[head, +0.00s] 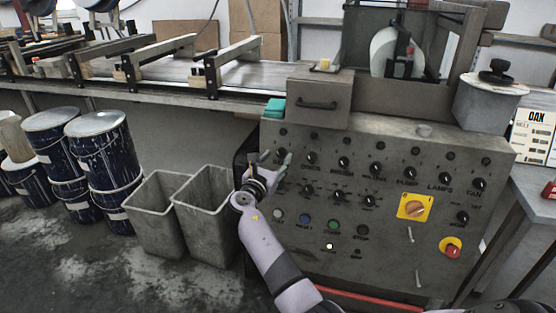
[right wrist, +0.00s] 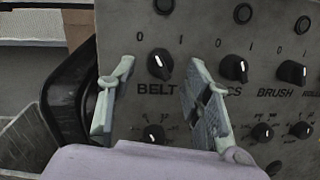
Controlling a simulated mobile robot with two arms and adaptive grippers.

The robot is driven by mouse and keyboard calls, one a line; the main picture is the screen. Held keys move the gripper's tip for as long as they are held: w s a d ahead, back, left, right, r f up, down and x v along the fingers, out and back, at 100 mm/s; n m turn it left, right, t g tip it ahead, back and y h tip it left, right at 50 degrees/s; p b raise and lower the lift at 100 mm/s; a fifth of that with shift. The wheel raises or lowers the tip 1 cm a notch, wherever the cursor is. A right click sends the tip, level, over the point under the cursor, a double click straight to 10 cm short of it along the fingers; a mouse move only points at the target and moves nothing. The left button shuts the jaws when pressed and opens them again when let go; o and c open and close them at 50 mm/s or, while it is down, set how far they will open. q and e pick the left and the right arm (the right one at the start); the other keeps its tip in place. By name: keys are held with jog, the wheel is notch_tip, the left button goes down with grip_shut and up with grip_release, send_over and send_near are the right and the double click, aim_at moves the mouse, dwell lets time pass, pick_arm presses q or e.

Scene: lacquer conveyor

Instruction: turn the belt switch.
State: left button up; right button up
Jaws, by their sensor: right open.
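The belt switch (right wrist: 160,66) is a black knob with a white mark on the grey control panel, above the word BELT. Its mark tilts up and left, towards the 0. In the right wrist view my right gripper (right wrist: 160,72) is open, with one finger left and one right of the knob. I see no finger touching the knob, but cannot tell the depth gap. In the head view my right gripper (head: 276,158) is at the panel's upper left and largely hides the belt switch. My left gripper is not in view.
The discs switch (head: 310,158) and brush switch (head: 344,162) sit to the right in the same row. Smaller knobs lie below. A yellow-plated switch (head: 414,207) and red button (head: 453,251) are farther right. Two grey bins (head: 156,218) stand left of the panel.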

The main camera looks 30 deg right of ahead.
jog(key=shift+x, duration=0.95)
grip_shut()
